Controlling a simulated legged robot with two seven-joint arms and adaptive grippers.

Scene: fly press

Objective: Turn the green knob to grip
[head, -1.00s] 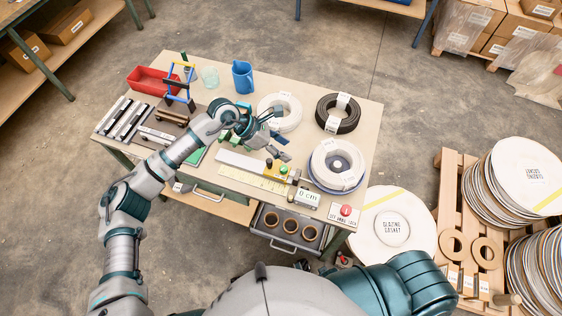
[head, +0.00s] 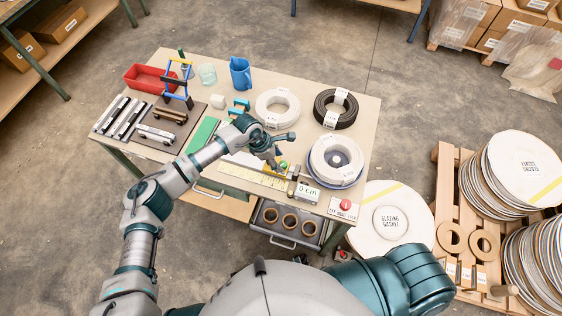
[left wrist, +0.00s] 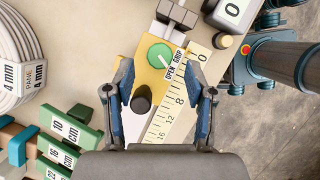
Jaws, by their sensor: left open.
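The green knob (left wrist: 160,56) sits on a yellow block (left wrist: 150,75) in the left wrist view, next to a label reading OPEN GRIP. A white mark runs across the knob. A black knob (left wrist: 141,100) stands on the same block, nearer my gripper. My left gripper (left wrist: 163,92) is open and empty, with its fingers on either side of the block, the green knob a little beyond the fingertips. In the head view my left gripper (head: 276,160) hangs over the block and partly hides it. The right gripper is not in view.
A yellow ruler (left wrist: 180,102) runs along the block. A 0 cm display (head: 306,192) and a red button (head: 346,204) are at the table's front right. White coils (head: 336,160) and a black coil (head: 336,108) lie behind. Green length blocks (left wrist: 75,128) are at the left in the wrist view.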

